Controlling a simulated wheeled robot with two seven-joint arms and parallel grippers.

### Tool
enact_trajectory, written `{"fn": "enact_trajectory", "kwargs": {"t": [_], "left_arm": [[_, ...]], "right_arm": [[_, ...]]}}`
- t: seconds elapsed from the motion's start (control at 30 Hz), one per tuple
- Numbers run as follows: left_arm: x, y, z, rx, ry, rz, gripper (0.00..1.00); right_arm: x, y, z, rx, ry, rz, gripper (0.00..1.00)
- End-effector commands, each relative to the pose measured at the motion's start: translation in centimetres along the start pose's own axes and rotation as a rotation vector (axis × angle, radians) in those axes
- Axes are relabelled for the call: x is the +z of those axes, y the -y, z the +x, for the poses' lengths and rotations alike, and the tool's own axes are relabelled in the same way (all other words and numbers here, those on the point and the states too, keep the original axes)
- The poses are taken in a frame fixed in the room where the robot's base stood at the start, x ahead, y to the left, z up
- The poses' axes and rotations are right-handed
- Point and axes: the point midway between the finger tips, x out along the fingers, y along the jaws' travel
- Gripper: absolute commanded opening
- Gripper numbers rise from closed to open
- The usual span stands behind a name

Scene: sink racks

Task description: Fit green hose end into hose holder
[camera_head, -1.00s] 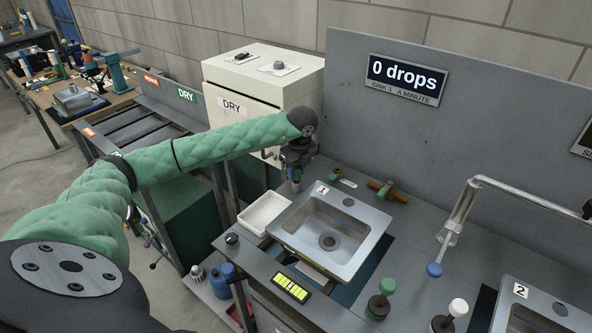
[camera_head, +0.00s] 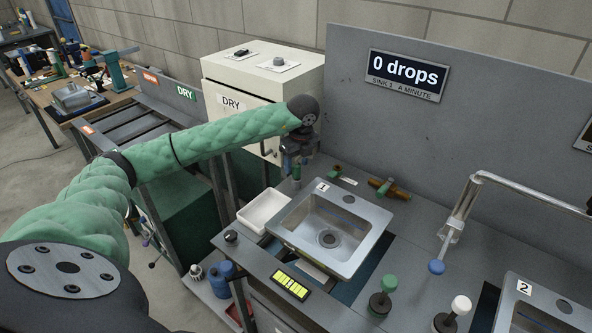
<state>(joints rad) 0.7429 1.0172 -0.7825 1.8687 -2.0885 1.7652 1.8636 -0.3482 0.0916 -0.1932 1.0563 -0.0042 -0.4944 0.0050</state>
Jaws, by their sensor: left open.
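My left gripper (camera_head: 296,170) points down above the back-left corner of the counter, left of and behind sink 1. It is open; its fingertips are small and dark. A small green and blue piece shows at the fingers, and I cannot tell whether it is between or behind them. A small green fitting (camera_head: 334,172) lies on the counter to the right of the gripper, beside a white label. A brown pipe piece with a green part (camera_head: 388,188) lies further right. I cannot tell which of these is the hose end or the hose holder. My right gripper is not in view.
Sink 1 (camera_head: 372,243) stands in front of the fittings, with a white tray (camera_head: 247,214) to its left. A faucet (camera_head: 462,205) stands right. A grey back panel (camera_head: 440,135) rises behind, and a white cabinet (camera_head: 232,72) stands back left.

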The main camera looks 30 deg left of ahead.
Motion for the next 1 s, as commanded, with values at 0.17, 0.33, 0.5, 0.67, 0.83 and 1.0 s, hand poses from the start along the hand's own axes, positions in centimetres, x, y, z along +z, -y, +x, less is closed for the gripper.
{"fn": "enact_trajectory", "kwargs": {"t": [0.17, 0.33, 0.5, 0.67, 0.83, 1.0], "left_arm": [[-0.1, 0.1, -2.5, -0.002, 0.000, 0.001, 0.52], [0.0, 0.1, -4.3, -0.001, 0.001, 0.001, 0.52], [0.0, 0.0, -4.9, 0.002, 0.000, 0.001, 0.52], [0.0, 0.0, -4.9, 0.002, 0.000, 0.001, 0.52], [0.0, 0.0, -4.9, 0.002, 0.000, 0.001, 0.52], [0.0, 0.0, -5.0, 0.001, 0.000, 0.001, 0.52]], "right_arm": [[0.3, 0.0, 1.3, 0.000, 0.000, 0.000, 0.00], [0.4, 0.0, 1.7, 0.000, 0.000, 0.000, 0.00], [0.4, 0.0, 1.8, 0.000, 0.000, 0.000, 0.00], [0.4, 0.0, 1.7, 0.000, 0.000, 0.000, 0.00], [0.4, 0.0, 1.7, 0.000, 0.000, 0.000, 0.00], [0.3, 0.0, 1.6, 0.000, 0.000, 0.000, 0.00]]}}
